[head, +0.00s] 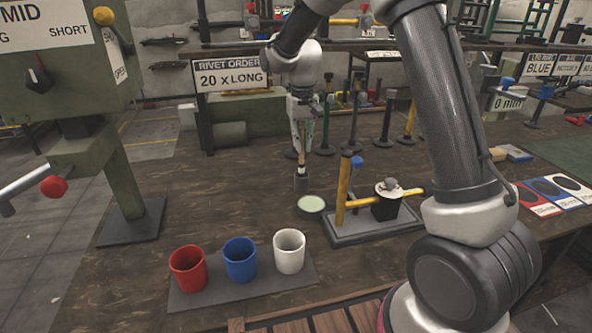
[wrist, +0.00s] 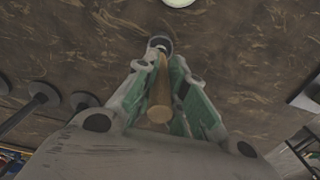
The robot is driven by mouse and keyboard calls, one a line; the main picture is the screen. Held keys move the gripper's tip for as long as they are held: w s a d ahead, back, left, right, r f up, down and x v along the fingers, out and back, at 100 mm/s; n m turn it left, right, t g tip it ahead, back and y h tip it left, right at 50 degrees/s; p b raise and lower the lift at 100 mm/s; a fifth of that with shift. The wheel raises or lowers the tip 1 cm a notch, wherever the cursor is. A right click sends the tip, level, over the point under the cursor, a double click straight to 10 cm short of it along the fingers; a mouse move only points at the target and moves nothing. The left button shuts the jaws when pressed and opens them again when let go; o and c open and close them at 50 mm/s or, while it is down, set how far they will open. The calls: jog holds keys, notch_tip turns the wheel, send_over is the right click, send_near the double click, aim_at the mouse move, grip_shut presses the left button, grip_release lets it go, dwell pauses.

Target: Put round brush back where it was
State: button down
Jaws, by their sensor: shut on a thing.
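The round brush (head: 301,181) hangs upright from my gripper (head: 301,118), with its wooden handle up and its dark cylindrical head down. My gripper is shut on the wooden handle. In the wrist view the brush (wrist: 161,88) lies between the two green-padded fingers (wrist: 163,75) and its head points away from the camera. The head is just over or on the brown table; I cannot tell whether it touches. A round pale-green-topped dish (head: 311,204) stands close to the right of the brush head, and its edge also shows at the top of the wrist view (wrist: 180,2).
Red (head: 188,268), blue (head: 240,259) and white (head: 289,251) cups stand on a grey mat (head: 245,290) in front. A fixture with yellow bars (head: 375,226) stands right of the dish. Several dark posts (head: 408,125) stand behind. A green press (head: 112,170) is at left.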

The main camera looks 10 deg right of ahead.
aim_at(302, 164)
jog(key=shift+f, duration=3.1)
jog(key=shift+f, duration=0.15)
jog(key=c, duration=1.5)
grip_release()
